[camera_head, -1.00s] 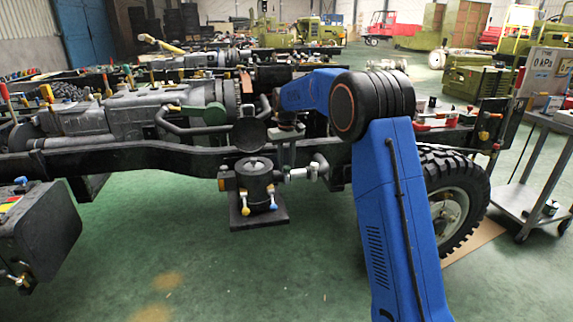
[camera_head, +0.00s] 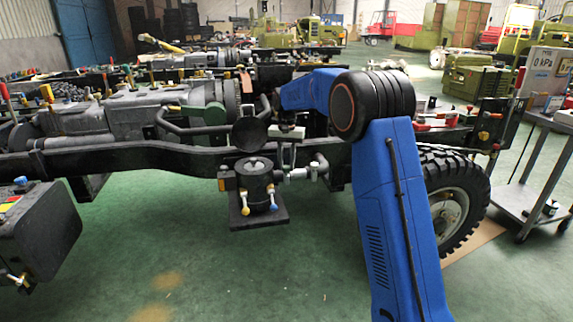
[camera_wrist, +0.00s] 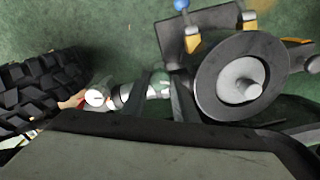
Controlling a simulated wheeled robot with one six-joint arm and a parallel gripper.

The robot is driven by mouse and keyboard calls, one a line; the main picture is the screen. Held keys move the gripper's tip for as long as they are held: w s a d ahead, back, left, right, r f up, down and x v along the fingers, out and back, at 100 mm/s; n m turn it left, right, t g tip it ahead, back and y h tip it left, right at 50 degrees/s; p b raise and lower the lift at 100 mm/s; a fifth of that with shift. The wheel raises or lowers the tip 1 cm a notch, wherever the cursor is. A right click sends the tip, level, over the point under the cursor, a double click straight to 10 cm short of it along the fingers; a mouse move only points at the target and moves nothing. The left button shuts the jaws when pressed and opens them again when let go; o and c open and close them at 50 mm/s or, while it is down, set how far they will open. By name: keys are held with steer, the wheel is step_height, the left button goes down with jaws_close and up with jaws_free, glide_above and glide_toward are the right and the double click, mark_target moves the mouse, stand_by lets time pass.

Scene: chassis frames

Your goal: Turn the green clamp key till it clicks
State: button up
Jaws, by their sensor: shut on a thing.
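My gripper (camera_head: 286,155) points down beside the dark round canister on the chassis rail. Its two fingers show side by side in the head view, near a grey pipe fitting. In the wrist view my gripper (camera_wrist: 162,88) is shut on a small, pale part between its fingers. I take this for the clamp key (camera_wrist: 158,84); its green colour is hardly visible and the fingers hide most of it. In the head view the key cannot be made out. Whether it has clicked cannot be seen.
The canister (camera_head: 255,180) with blue and yellow taps stands left of my gripper. The black chassis rail (camera_head: 130,157) runs across. A large tyre (camera_head: 455,195) is to the right, a grey trolley (camera_head: 535,200) beyond. The green floor in front is clear.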

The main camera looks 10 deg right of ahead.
mark_target(287, 167)
steer(key=shift+m, duration=2.2)
steer(key=o, duration=1.1)
steer(key=shift+c, duration=0.2)
steer(key=shift+r, duration=0.15)
step_height(287, 167, up, 17)
steer(key=shift+r, duration=0.1)
